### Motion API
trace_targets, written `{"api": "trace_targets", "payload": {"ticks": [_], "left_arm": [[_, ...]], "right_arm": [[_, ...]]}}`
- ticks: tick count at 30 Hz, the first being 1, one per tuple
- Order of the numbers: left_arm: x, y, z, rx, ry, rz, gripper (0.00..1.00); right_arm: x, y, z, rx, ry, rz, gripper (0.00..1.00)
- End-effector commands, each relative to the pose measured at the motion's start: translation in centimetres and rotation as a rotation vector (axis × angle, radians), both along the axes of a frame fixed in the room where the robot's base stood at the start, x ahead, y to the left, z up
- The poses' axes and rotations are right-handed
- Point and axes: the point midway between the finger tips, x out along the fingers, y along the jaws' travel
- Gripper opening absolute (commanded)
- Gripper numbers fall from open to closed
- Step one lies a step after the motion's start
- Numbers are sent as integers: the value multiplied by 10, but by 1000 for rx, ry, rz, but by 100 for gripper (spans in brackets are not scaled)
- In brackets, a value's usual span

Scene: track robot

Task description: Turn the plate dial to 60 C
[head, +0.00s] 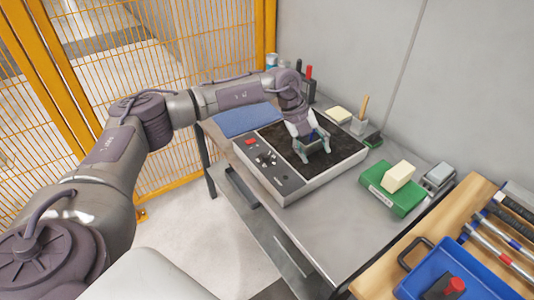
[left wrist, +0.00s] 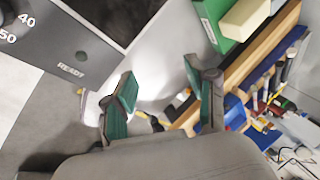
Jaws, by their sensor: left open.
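In the left wrist view, the open fingers (left wrist: 160,78) point past the panel (left wrist: 62,52), where 40, 50 and READY show. The knob itself is outside that view. My right gripper is not in view.
A red button (head: 250,141) sits near the dial. A blue cloth (head: 247,119) lies behind the unit. A green box (head: 392,190) with a cream block (head: 398,176) stands at right. A blue bin (head: 450,272) and tools are on the wooden surface. A yellow fence borders the left.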

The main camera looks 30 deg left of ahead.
Motion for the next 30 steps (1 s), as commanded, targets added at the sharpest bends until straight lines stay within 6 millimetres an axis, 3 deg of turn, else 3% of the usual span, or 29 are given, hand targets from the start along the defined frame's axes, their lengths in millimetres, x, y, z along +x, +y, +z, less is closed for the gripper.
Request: {"api": "trace_targets", "payload": {"ticks": [1,3,6,8,14,30], "left_arm": [[4,46,14,117,33,61,57],[1,92,26,238,83,136,57],[-5,134,41,343,133,213,57],[-8,148,45,378,151,241,57],[-10,155,34,400,167,256,57],[-6,150,-70,396,164,251,57]], "right_arm": [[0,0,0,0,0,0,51],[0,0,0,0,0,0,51],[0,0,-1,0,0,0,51],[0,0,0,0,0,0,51],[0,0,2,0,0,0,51],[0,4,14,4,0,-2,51]]}}
